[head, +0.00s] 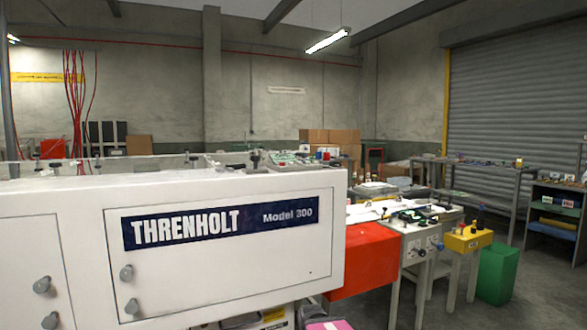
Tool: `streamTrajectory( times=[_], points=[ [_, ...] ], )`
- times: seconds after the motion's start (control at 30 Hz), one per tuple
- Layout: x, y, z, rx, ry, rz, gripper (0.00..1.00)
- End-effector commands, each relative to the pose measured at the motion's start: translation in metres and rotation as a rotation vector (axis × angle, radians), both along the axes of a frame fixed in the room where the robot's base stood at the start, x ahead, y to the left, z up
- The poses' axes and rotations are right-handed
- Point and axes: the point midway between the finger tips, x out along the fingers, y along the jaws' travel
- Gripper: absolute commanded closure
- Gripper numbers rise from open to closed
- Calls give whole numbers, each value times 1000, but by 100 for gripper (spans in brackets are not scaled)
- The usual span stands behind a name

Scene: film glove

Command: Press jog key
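A large white machine (80,200) fills the lower left of the head view. Its front door (230,270) carries a dark blue label (222,223) reading "THRENHOLT Model 300". Small grey knobs (126,272) sit on the doors. I cannot make out a jog key in this view. Right of the machine is a grey control face (422,246) with small blue and dark knobs, and a yellow box (468,240) on legs with small parts on top. They are too small to tell whether one is the jog key. My gripper is not in view.
A red panel (367,262) stands right of the white machine. A green bin (497,274) is on the floor beyond the yellow box. A shelf unit (556,222) and workbench (490,168) line the right. Open floor (530,305) shows at the lower right.

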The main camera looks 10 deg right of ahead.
Motion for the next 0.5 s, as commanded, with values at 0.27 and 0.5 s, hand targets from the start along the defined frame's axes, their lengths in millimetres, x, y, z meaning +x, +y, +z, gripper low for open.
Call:
streamTrajectory(
  times=[0.27, 0.5],
  points=[
    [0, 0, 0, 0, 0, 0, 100],
    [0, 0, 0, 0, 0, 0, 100]
  ],
)
